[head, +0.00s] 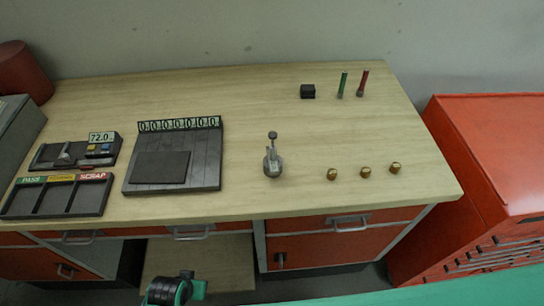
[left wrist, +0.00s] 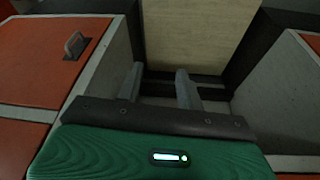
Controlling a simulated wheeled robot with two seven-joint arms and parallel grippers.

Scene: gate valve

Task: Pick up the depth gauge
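I cannot tell for certain which item is the depth gauge. A low dark device with a "72.0" display (head: 102,138) and coloured buttons lies at the left of the bench, with a small grey metal part (head: 66,157) on its left side. A grey metal piece with a hexagonal base and an upright stem (head: 272,160) stands alone mid-bench. My left gripper (left wrist: 160,88) shows two separated fingers with nothing between them, over the floor gap between orange drawer fronts. It is away from the bench-top items. My right gripper is not in view.
A three-bin tray labelled PASS and SCRAP (head: 107,197) sits at front left, beside a dark plate with a number strip (head: 207,170). Several brass pieces (head: 366,173), a black block (head: 308,91), and green (head: 343,84) and red (head: 362,83) sticks stand right. An orange cabinet (head: 480,150) adjoins.

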